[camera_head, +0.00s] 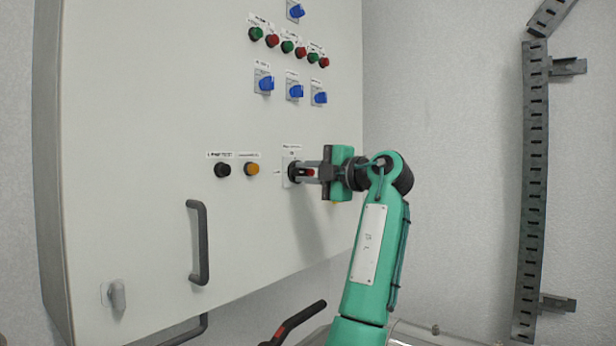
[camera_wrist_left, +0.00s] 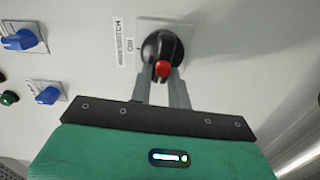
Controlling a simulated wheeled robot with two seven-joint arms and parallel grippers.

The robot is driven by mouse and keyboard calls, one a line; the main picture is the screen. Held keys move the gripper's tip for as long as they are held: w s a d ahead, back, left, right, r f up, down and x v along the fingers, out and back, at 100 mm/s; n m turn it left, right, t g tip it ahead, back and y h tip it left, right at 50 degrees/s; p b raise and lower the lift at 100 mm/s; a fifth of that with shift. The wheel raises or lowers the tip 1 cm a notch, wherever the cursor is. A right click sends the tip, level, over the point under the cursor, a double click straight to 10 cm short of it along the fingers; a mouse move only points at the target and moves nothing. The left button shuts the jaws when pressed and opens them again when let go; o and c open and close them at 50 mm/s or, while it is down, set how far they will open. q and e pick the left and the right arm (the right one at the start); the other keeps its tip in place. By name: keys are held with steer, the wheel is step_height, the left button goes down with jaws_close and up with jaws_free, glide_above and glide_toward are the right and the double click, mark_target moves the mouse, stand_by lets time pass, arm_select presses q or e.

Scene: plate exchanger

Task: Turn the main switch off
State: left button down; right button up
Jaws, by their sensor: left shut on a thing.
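The main switch (camera_head: 294,173) is a dark rotary knob on a pale plate, low on the right part of the white cabinet door. In the left wrist view the main switch (camera_wrist_left: 154,47) is a black knob with a red tip, beside a printed label. My left gripper (camera_head: 309,173) reaches it from the right. In the left wrist view its two grey fingers (camera_wrist_left: 160,80) lie on either side of the knob's red-tipped grip and are shut on it. The fingertips partly hide the knob. My right gripper is in no view.
Left of the switch are a black button (camera_head: 222,170) and an orange button (camera_head: 252,169). Blue switches (camera_head: 295,91) and rows of green and red buttons sit above. A grey door handle (camera_head: 200,243) stands out lower left. A slotted metal rail (camera_head: 532,180) runs up the right wall.

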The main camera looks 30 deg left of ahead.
arm_select(q)
steer(key=shift+f+n, duration=0.1)
steer(key=shift+n, duration=0.4)
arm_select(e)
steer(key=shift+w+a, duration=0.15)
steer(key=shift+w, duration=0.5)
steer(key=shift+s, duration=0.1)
arm_select(q)
steer(key=c, duration=1.3)
jaws_free()
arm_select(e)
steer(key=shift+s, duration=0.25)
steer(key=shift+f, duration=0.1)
arm_select(q)
steer(key=shift+d+b, duration=0.3)
steer(key=shift+d, duration=0.1)
steer(key=d+b, duration=0.1)
steer(key=d, duration=0.7)
steer(key=s+d+b, duration=0.1)
steer(key=d, duration=0.4)
steer(key=shift+s+b, duration=0.1)
steer(key=shift+b, duration=0.2)
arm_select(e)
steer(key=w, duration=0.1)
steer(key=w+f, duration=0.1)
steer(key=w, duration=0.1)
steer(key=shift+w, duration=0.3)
